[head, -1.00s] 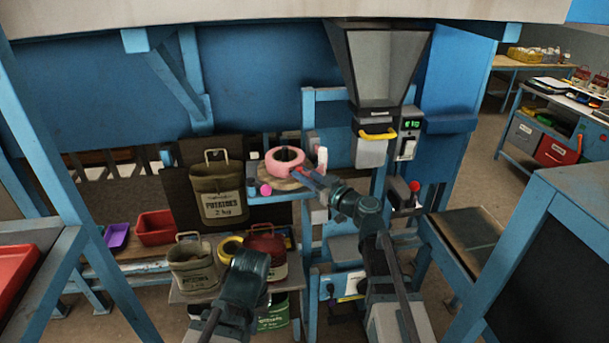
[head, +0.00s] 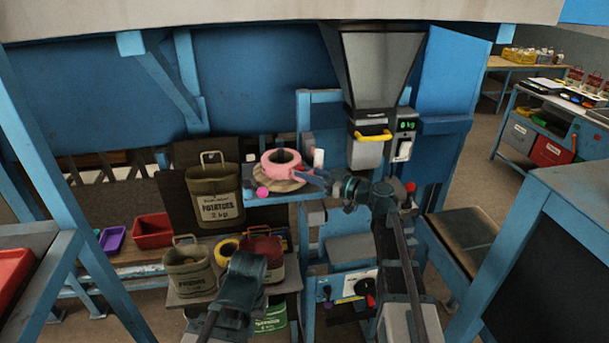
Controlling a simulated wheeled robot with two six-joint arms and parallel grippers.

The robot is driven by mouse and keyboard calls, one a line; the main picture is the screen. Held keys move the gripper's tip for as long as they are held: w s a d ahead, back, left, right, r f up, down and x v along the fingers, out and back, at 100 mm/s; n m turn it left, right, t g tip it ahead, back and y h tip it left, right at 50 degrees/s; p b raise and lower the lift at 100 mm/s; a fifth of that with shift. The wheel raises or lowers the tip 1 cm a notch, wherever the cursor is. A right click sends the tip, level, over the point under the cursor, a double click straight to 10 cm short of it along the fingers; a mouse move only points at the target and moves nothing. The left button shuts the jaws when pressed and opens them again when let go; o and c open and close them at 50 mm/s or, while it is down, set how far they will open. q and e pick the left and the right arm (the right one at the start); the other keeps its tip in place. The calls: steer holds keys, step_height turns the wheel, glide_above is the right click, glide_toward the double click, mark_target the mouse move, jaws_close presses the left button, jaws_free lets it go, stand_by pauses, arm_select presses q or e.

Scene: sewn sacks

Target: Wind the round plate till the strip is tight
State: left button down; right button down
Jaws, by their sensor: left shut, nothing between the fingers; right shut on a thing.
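The round plate (head: 298,186) is a flat brown disc on a blue ledge. A thick pink strip (head: 270,170) lies coiled as a ring on top of it, and a pink piece reaches right towards my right gripper. My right gripper (head: 314,178) is at the plate's right edge, shut on what looks like this pink strip; the fingers partly hide the contact. A bright pink knob (head: 262,192) shows at the plate's front left. My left gripper (head: 251,264) is low in front of the sacks, away from the plate; its fingertips are mostly hidden, and it is shut and empty.
A hopper (head: 380,70) with a yellow-handled spout stands behind right of the plate. A potato sack (head: 215,184) hangs at left. Smaller sacks, one green (head: 190,270) and one red (head: 263,248), stand on the lower shelf around my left gripper. A red tray (head: 153,231) sits further left.

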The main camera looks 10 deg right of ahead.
steer(key=c, duration=0.7)
jaws_free()
steer(key=shift+o, duration=0.2)
